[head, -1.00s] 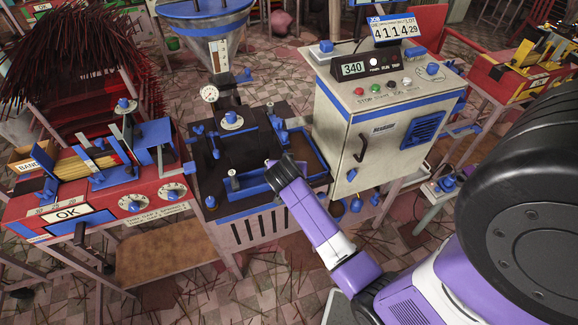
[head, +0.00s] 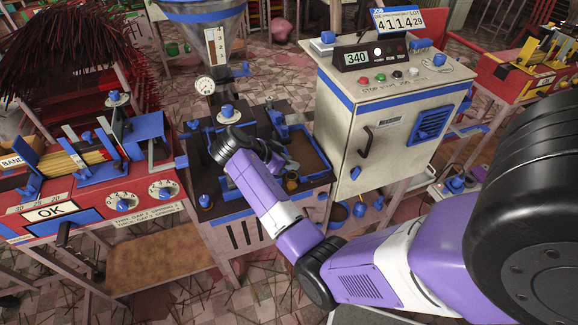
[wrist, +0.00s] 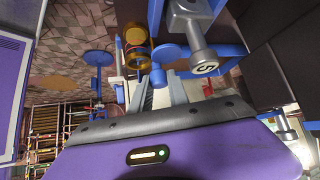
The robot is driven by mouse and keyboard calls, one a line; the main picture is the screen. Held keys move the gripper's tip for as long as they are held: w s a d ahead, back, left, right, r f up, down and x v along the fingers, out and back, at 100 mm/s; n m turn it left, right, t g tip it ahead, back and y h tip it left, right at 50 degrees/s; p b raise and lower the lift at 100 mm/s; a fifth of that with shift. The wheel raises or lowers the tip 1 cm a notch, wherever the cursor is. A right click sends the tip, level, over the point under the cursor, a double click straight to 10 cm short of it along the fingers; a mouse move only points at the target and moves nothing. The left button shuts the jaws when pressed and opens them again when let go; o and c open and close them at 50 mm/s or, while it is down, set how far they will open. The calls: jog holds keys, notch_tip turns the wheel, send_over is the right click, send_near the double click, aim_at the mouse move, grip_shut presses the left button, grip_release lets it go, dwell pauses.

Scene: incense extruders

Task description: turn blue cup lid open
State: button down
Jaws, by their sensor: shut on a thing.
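In the wrist view, my gripper (wrist: 164,90) has its two grey fingers close together around a small blue part (wrist: 158,77). That part appears to belong to the blue cup lid, whose round blue disc (wrist: 172,52) lies just beyond the fingertips. An amber cup (wrist: 137,48) with a dark band is beside it on the left. In the head view, my purple arm reaches over the dark-topped press, and its wrist hides most of the gripper (head: 285,164). The amber cup (head: 292,184) shows just below the fingers; the lid is not clear there.
A grey plunger marked 5 (wrist: 204,62) stands close right of the fingers in the wrist view. In the head view, a pale control cabinet (head: 350,135) stands right of the press, a red machine (head: 95,205) left, and a gauge (head: 205,86) behind.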

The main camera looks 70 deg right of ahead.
jog(key=shift+m+g+y, duration=0.3)
jog(key=shift+m, duration=0.1)
jog(key=shift+f, duration=0.1)
jog(key=c, duration=1.3)
grip_release()
jog(key=shift+o, duration=0.2)
jog(key=b+v, duration=0.1)
jog(key=v, duration=0.7)
